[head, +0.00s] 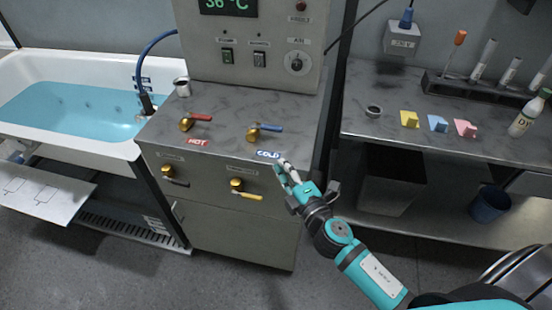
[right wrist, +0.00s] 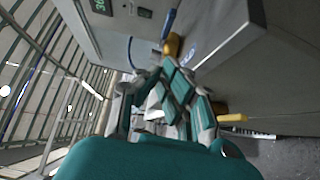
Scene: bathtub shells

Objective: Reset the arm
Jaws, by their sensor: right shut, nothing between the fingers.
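My right gripper (head: 284,166) is shut and empty at the front right edge of the cabinet top, beside the COLD label. It also shows in the right wrist view (right wrist: 155,100), with its teal fingers pointing toward the cabinet. My right arm comes up from the lower right of the head view. The blue-handled cold valve (head: 264,129) is just behind the gripper, apart from it. The red-handled hot valve (head: 198,118) is to its left. A yellow-handled valve (head: 245,196) is on the cabinet front, left of and below the gripper. My left gripper is not in view.
The control cabinet (head: 240,235) stands between the water-filled bathtub (head: 60,62) and a bench (head: 390,127) at right. A metal cup (head: 182,87) stands on the cabinet.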

